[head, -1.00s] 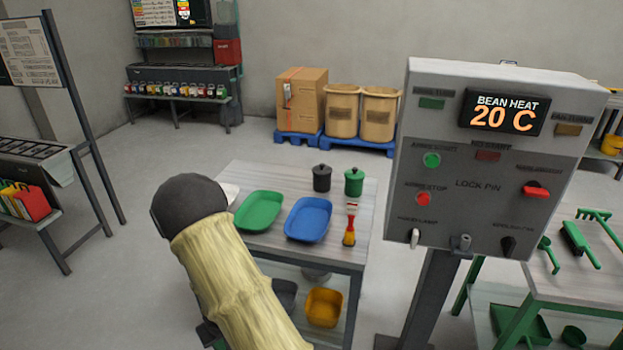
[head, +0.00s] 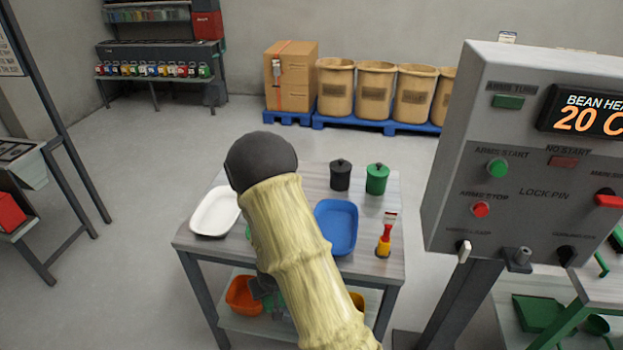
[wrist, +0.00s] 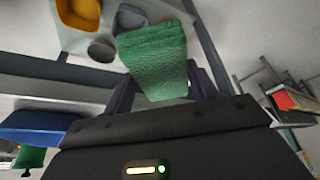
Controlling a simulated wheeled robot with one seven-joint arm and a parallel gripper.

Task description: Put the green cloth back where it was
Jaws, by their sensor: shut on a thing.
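In the wrist view the green cloth (wrist: 153,52) is a folded, textured piece held between the two dark fingers of my gripper (wrist: 163,88). My gripper is shut on it. In the head view my arm hides most of my gripper; a little dark metal and green shows below it, in front of the table's lower shelf. The work table (head: 372,268) carries a white tray (head: 214,212), a blue tray (head: 337,226) and a green tray, which is almost wholly behind my arm. I cannot tell which spot the cloth came from.
An orange bin (head: 243,295) is on the lower shelf. The control panel (head: 530,160) stands close on the right. Floor left of the table is clear.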

